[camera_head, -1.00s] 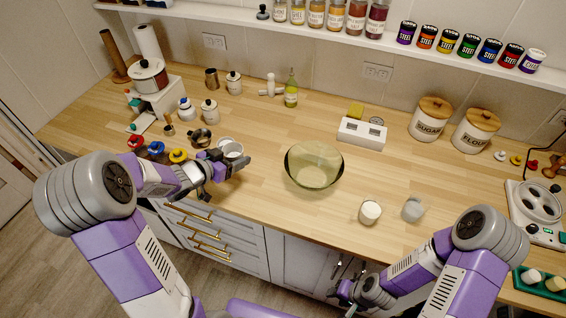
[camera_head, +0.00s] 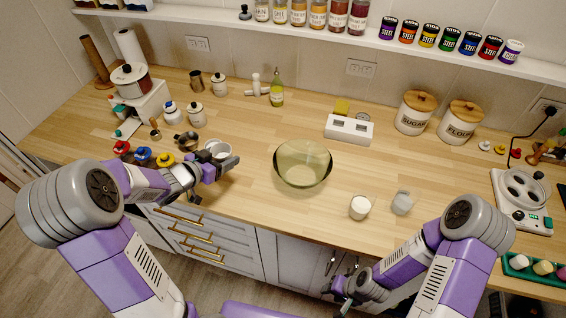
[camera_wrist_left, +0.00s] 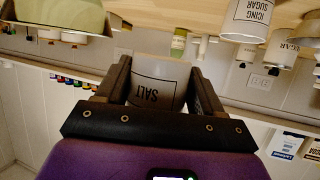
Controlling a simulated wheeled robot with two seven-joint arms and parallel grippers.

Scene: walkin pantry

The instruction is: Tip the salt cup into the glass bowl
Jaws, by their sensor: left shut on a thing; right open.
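The salt cup (camera_head: 221,152), white, is between the fingers of my left gripper (camera_head: 226,163), left of the bowl in the head view. In the left wrist view the cup (camera_wrist_left: 157,88) fills the gap between the fingers, with its SALT label upside down in that inverted picture. My left gripper is shut on it. The glass bowl (camera_head: 303,165), greenish and clear, stands mid-counter to the right of the cup, apart from it. I cannot make out the cup's contents. My right gripper (camera_head: 338,288) is open and low in front of the drawers.
A white cup (camera_head: 360,208) and a grey cup (camera_head: 403,203) stand right of the bowl. A white box (camera_head: 349,130) is behind it. Colored-lidded jars (camera_head: 143,155) and a metal pot (camera_head: 186,142) lie near my left arm. Counter between cup and bowl is clear.

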